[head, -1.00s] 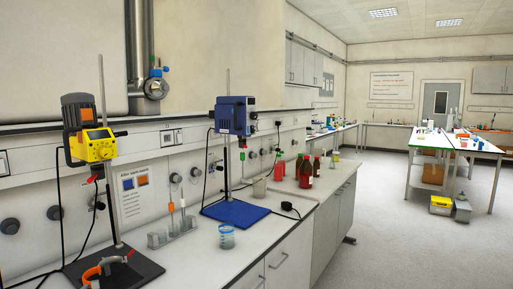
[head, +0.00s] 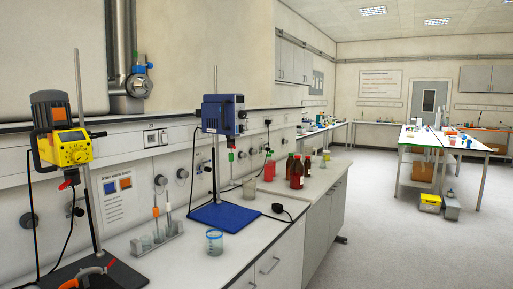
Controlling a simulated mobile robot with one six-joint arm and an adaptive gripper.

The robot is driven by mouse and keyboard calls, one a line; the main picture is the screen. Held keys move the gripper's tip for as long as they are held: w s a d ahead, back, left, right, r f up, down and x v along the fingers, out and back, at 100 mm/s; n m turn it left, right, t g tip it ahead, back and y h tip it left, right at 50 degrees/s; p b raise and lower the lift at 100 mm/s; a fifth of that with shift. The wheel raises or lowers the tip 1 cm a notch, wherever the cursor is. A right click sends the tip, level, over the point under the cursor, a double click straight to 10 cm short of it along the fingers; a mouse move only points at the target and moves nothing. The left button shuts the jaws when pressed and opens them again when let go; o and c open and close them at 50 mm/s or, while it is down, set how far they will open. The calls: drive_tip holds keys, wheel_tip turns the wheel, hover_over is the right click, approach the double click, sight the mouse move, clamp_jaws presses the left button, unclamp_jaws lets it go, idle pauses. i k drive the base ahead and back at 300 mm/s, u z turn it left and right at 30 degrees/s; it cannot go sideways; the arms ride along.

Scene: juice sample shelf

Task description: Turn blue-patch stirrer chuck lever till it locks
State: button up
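Two overhead stirrers stand on the bench. The nearer one is a yellow and dark stirrer (head: 62,148) on a rod at the left, with a small red part (head: 68,184) below it. The farther one is a blue stirrer (head: 223,114) on a rod above a blue base plate (head: 226,216), with a small green part (head: 231,156) hanging below it. I cannot make out a blue patch or a chuck lever on either. My gripper is not in view.
An orange clamp-like part (head: 92,272) lies over the dark base at lower left. A tube rack (head: 156,241), blue-rimmed beaker (head: 214,243) and red-brown bottles (head: 297,172) stand on the bench. A wall notice (head: 117,192) shows orange and blue squares.

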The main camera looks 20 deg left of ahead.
sight(230, 142)
drive_tip(key=z, duration=0.75)
drive_tip(key=k, duration=0.9)
drive_tip(key=u, duration=1.75)
drive_tip(key=i, duration=0.35)
drive_tip(key=z, duration=0.4)
